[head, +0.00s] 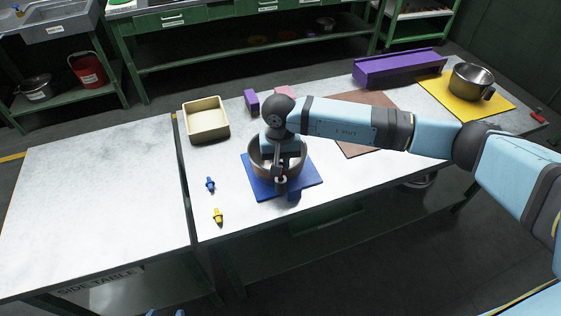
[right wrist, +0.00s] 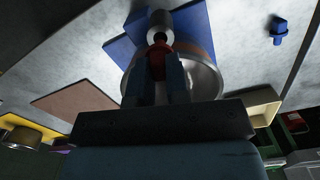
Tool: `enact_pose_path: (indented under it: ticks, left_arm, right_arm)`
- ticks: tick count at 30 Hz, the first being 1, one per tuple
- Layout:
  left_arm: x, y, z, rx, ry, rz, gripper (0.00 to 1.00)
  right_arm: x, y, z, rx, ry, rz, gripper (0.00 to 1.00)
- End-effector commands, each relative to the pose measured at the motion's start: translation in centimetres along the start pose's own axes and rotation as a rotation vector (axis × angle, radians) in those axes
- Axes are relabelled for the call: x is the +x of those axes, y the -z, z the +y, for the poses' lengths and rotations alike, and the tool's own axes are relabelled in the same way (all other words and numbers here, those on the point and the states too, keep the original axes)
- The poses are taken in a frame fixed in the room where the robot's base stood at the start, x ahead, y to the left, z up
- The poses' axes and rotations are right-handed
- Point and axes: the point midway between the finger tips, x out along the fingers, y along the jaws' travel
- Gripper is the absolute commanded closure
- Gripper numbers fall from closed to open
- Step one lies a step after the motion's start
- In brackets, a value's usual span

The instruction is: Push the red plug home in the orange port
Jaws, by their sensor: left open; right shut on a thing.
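My right gripper (head: 281,172) is over the front part of a metal pot (head: 257,148) on a blue mat (head: 312,180). In the right wrist view its two fingers (right wrist: 160,80) are shut on a dark red piece, which looks like the red plug (right wrist: 157,58). A pale grey cylinder (right wrist: 160,24) lies just beyond the red piece; I cannot tell whether they touch. I cannot make out the orange port in either view. My left gripper (head: 166,313) shows only as small blue tips at the bottom edge of the head view, open and away from the pot.
A blue plug (head: 210,184) and a yellow plug (head: 218,215) lie left of the mat. A cream tray (head: 206,121) stands behind them. The side table (head: 90,210) is bare.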

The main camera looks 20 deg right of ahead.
Motion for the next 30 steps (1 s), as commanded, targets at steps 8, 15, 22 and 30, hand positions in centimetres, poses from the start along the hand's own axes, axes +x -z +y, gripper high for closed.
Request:
enact_pose_path:
  ticks: [8, 15, 22, 30]
  left_arm:
    - [0.12, -0.14, 0.02, 0.000, 0.000, 0.002, 0.41]
    - [0.45, -0.64, 0.02, 0.000, -0.001, 0.002, 0.41]
    - [0.43, -0.63, 0.02, 0.000, -0.001, 0.001, 0.41]
    - [0.45, -0.70, 0.01, 0.000, 0.000, 0.000, 0.41]
  right_arm:
    - [0.10, 0.01, 0.01, 0.000, 0.000, 0.000, 1.00]
    - [0.13, -0.01, 0.04, -0.001, -0.001, 0.000, 1.00]
    - [0.01, -0.02, 0.03, 0.000, 0.000, 0.000, 1.00]
    - [0.02, -0.02, 0.02, 0.000, 0.000, 0.000, 1.00]
